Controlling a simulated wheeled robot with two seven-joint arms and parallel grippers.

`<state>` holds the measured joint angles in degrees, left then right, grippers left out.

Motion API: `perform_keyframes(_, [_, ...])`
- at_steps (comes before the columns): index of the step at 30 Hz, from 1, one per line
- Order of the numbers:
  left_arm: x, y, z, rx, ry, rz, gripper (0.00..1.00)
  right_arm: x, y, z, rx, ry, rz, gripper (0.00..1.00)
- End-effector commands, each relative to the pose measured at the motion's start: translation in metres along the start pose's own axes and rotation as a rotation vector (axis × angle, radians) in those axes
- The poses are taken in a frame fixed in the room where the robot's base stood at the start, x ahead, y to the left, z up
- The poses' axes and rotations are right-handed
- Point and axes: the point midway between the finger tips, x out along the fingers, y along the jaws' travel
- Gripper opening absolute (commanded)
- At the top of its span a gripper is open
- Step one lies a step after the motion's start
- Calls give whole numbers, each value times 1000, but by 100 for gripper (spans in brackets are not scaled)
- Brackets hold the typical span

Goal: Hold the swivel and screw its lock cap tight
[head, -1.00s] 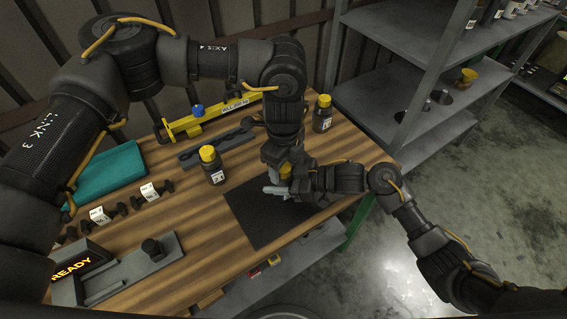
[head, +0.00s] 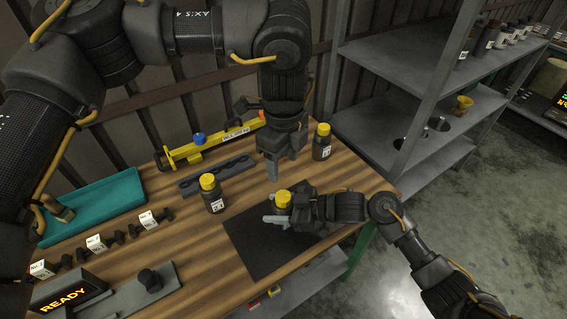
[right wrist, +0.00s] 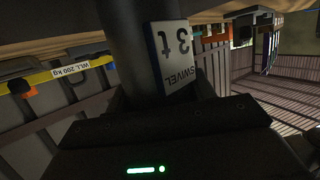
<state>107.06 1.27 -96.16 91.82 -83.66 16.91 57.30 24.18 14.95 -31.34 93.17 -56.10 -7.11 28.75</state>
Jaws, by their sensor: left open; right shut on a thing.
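The swivel stands over the dark mat, with its dark body (right wrist: 130,45) and white "3t SWIVEL" label (right wrist: 172,55) close up in the right wrist view. Its yellow lock cap (head: 283,198) sits on top in the head view. My right gripper (head: 277,219) is shut around the swivel body from the right side. The fingers hide much of the body in the head view. My left gripper (head: 281,167) is open and empty, pointing down above and behind the cap, apart from it. Whether the cap is tight cannot be told.
Two dark yellow-capped pieces stand on the wooden table, one left of the mat (head: 212,194) and one at the back right (head: 322,141). A yellow beam (head: 205,146) and grey bar (head: 218,177) lie behind. A teal tray (head: 95,206) is left. The mat (head: 258,248) is otherwise clear.

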Motion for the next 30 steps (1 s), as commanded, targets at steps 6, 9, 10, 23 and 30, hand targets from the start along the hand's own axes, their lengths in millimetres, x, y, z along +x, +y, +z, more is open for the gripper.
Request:
perform_keyframes(6, [0, 0, 0, 0, 0, 0, 58, 0, 0, 0, 0, -1, -1, 16])
perform_keyframes(9, [0, 0, 0, 0, 0, 0, 58, 0, 0, 0, 0, 0, -1, 67])
perform_keyframes(10, [0, 0, 0, 0, 0, 0, 58, 0, 0, 0, 0, 0, -1, 71])
perform_keyframes(23, [0, 0, 0, 0, 0, 0, 58, -6, 0, 0, 0, 0, 1, 79])
perform_keyframes(30, [0, 0, 0, 0, 0, -1, 58, -50, 1, 1, -2, -2, 2, 79])
